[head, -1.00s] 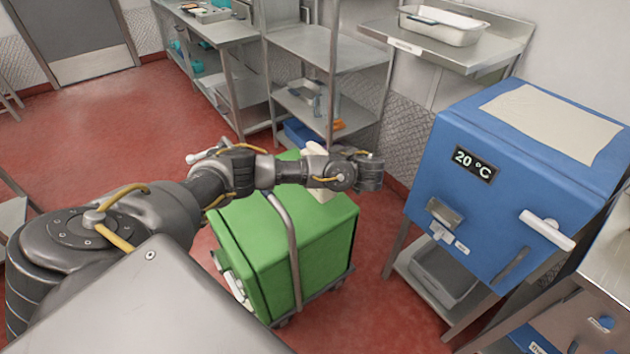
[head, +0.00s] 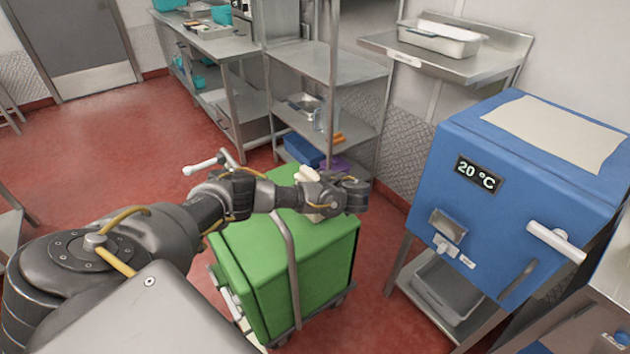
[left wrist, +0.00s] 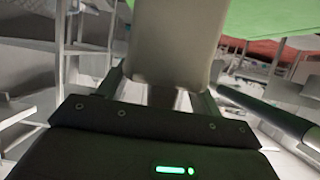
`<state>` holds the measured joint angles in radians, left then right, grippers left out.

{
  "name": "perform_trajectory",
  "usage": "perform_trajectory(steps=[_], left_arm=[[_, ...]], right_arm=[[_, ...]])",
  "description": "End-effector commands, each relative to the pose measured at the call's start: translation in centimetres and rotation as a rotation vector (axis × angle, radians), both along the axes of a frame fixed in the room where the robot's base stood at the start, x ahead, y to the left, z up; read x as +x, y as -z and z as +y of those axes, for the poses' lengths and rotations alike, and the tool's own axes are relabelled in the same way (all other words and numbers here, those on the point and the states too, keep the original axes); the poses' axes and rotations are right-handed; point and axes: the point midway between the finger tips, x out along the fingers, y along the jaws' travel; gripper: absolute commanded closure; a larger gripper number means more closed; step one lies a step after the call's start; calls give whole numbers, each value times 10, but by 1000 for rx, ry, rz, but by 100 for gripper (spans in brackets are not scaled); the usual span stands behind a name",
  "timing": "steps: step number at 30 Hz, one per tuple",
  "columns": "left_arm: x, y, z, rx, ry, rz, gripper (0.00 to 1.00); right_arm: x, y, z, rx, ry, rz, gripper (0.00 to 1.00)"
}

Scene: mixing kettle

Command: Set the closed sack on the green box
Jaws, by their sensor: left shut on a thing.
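The green box (head: 290,270) is a wheeled bin with a flat top, in the middle of the head view. My left arm reaches across above it. My left gripper (head: 335,195) is over the box's far right part. It is shut on a pale cream sack (head: 310,174), mostly hidden behind my wrist in the head view. In the left wrist view the sack (left wrist: 175,45) stands between the jaws, and the green box (left wrist: 275,18) shows at upper right. I cannot tell whether the sack touches the box top. My right gripper is not in view.
A blue machine (head: 500,210) reading 20 °C stands to the right on a steel stand with a grey tray (head: 447,285). Steel shelves (head: 325,65) stand behind the box. A metal rail (head: 290,255) rises in front of the box. The red floor at left is clear.

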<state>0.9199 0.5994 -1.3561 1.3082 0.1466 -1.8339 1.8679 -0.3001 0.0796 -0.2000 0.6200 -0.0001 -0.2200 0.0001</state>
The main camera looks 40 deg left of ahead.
Motion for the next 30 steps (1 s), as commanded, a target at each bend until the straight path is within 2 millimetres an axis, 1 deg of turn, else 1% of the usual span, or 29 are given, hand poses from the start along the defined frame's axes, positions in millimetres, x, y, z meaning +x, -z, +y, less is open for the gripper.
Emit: perform_trajectory(steps=[6,9,10,14,15,22,24,28,30], left_arm=[[1,-1,0,-1,-1,-3,100],[1,1,0,-1,-1,-2,100],[0,2,0,0,0,1,32],[0,2,0,0,0,1,15],[0,2,0,0,0,1,13],[0,1,0,0,0,1,13],[0,-1,0,0,0,0,13],[-3,-4,-12,-1,3,0,13],[-6,-8,-23,-2,4,0,13]], right_arm=[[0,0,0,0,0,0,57],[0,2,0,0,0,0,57],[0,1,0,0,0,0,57],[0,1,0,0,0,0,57],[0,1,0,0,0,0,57],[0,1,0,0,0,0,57],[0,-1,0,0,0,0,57],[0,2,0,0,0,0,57],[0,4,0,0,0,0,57]])
